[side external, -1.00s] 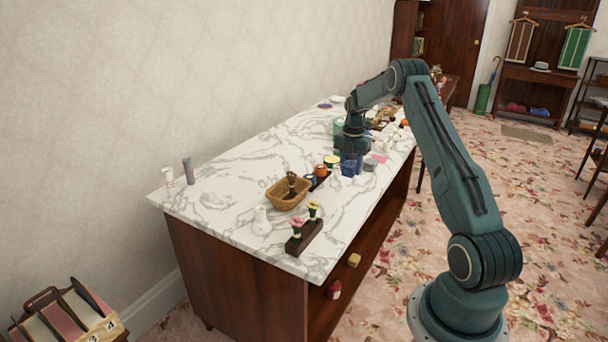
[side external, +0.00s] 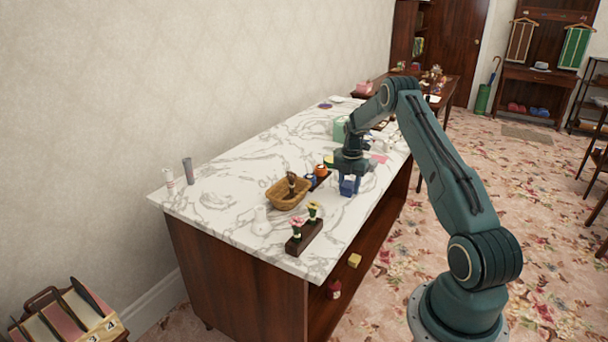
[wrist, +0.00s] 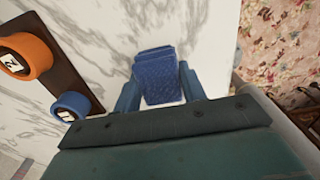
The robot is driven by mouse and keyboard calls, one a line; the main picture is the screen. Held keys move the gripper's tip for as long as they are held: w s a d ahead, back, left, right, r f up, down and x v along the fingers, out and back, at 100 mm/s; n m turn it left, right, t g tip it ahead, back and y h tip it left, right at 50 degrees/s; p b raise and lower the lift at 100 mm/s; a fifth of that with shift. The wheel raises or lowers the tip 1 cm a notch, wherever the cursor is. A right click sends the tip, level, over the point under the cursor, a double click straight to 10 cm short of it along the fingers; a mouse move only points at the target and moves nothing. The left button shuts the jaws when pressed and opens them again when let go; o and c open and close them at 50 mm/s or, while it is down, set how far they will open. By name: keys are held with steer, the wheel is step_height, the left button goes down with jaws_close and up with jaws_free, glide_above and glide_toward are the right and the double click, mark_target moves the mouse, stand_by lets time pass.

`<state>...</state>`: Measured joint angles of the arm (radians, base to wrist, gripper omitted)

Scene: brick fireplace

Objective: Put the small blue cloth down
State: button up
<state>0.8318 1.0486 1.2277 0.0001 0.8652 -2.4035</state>
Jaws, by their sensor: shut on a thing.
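The small blue cloth (wrist: 157,76) is a folded, patterned bundle between the two blue fingers of my gripper (wrist: 160,88) in the wrist view. My gripper is shut on it. In the side view the gripper (side external: 348,183) points down over the marble top near its right long edge, with the blue cloth hard to tell apart from the blue fingers. White marble shows around the cloth in the wrist view. I cannot tell whether the cloth touches the marble top (side external: 225,180).
A dark wooden holder with an orange roll (wrist: 27,55) and a blue roll (wrist: 70,105) lies left of my gripper. A wicker basket (side external: 287,195) and a flower block (side external: 304,237) stand nearer the camera. The counter edge drops to floral carpet (wrist: 282,40) at right.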

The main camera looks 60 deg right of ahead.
mark_target(349, 184)
steer(key=shift+f, duration=0.15)
steer(key=o, duration=0.9)
steer(key=shift+o, duration=0.2)
step_height(349, 184, up, 12)
stand_by(0.4)
stand_by(0.4)
